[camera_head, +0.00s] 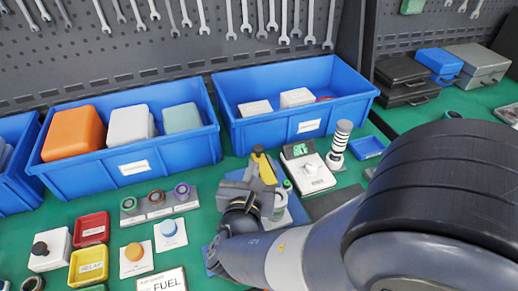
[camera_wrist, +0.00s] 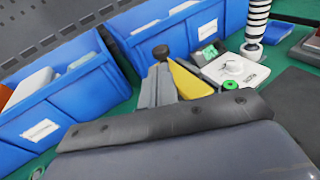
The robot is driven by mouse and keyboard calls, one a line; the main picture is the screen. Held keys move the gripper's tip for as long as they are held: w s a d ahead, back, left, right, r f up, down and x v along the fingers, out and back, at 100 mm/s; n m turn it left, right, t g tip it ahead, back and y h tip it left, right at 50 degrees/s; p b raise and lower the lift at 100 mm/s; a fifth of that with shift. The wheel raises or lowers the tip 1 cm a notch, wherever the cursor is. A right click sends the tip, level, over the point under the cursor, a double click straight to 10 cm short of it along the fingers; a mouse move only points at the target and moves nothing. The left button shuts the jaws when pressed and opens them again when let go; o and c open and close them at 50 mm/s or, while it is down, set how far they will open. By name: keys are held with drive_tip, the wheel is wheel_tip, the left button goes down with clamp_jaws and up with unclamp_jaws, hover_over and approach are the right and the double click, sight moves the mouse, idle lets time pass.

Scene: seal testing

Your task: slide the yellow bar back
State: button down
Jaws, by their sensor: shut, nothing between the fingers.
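The yellow bar (camera_head: 266,169) slants at the middle of the bench in the head view, with a black knob (camera_head: 258,149) at its far end. In the wrist view the yellow bar (camera_wrist: 190,81) lies just right of my grey fingers, and the knob (camera_wrist: 160,52) shows beyond their tips. My gripper (camera_head: 250,170) is shut and empty, close along the left side of the bar. Its fingers also show in the wrist view (camera_wrist: 160,72). I cannot tell whether they touch the bar. My wrist and gripper hide the bar's near part and much of its mount.
A white device with a green display (camera_head: 308,172) and a striped column (camera_head: 340,140) stand close on the right. Blue bins (camera_head: 180,160) (camera_head: 290,130) line the back. Ring holders (camera_head: 158,207), buttons and small red and yellow trays lie to the left.

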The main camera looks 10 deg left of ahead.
sight(257, 152)
drive_tip(key=shift+w+a+f, duration=0.1)
drive_tip(key=shift+w+f, duration=0.1)
drive_tip(key=shift+w, duration=0.9)
drive_tip(key=shift+w+a+f, duration=0.1)
drive_tip(key=shift+w+f, duration=0.05)
drive_tip(key=shift+w, duration=0.95)
drive_tip(key=shift+w+a+b, duration=0.2)
drive_tip(key=shift+w+a, duration=0.15)
drive_tip(key=shift+w, duration=0.2)
drive_tip(key=shift+w+a+b, duration=0.15)
drive_tip(key=shift+w+a, duration=0.15)
drive_tip(key=shift+w, duration=0.25)
drive_tip(key=shift+r, duration=0.1)
drive_tip(key=shift+s, duration=0.15)
